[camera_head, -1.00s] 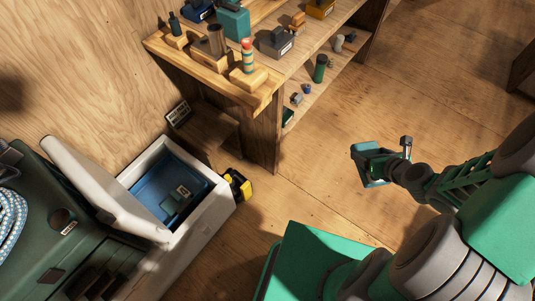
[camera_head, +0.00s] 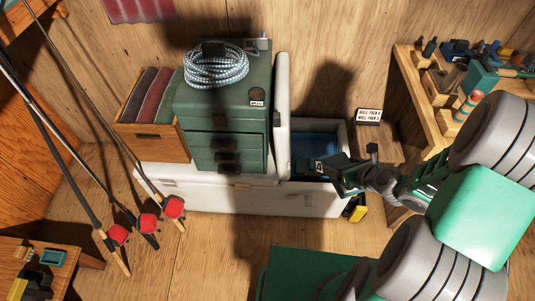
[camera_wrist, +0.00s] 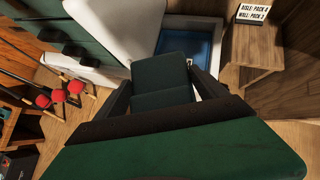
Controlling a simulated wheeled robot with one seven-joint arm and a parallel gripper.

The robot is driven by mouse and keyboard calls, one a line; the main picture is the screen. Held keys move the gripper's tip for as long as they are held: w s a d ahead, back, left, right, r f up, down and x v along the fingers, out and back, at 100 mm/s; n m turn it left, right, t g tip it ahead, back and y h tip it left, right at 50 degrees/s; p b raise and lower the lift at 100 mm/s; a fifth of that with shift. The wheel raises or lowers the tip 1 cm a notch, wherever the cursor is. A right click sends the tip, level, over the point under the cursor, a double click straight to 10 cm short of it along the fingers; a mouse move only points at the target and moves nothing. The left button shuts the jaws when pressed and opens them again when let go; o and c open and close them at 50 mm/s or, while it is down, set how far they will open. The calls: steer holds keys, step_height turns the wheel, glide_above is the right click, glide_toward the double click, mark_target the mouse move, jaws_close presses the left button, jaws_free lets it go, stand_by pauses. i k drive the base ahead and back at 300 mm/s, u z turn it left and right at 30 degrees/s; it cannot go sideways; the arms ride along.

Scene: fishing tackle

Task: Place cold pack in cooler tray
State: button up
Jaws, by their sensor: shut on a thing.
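My gripper (camera_head: 356,174) is shut on a dark green cold pack (camera_head: 338,178), held up in front of the cooler's right part in the head view. In the wrist view the pack (camera_wrist: 163,72) is a ridged slab between the two fingers. The white cooler (camera_head: 335,203) has its lid (camera_head: 283,110) standing open on the left. Its blue tray (camera_head: 313,142) shows behind the pack, and also in the wrist view (camera_wrist: 204,38). A small labelled dark item (camera_head: 319,166) shows at the tray, partly hidden by the pack and gripper.
A green drawer chest (camera_head: 225,115) with coiled rope stands left of the lid. A lettered sign (camera_head: 369,116) stands on a low wooden stand at right. A yellow and black object (camera_head: 355,210) is by the cooler's right end. Fishing rods (camera_head: 75,160) lean at left.

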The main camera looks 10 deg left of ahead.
mark_target(308, 149)
steer(key=u, duration=0.2)
steer(key=i, duration=1)
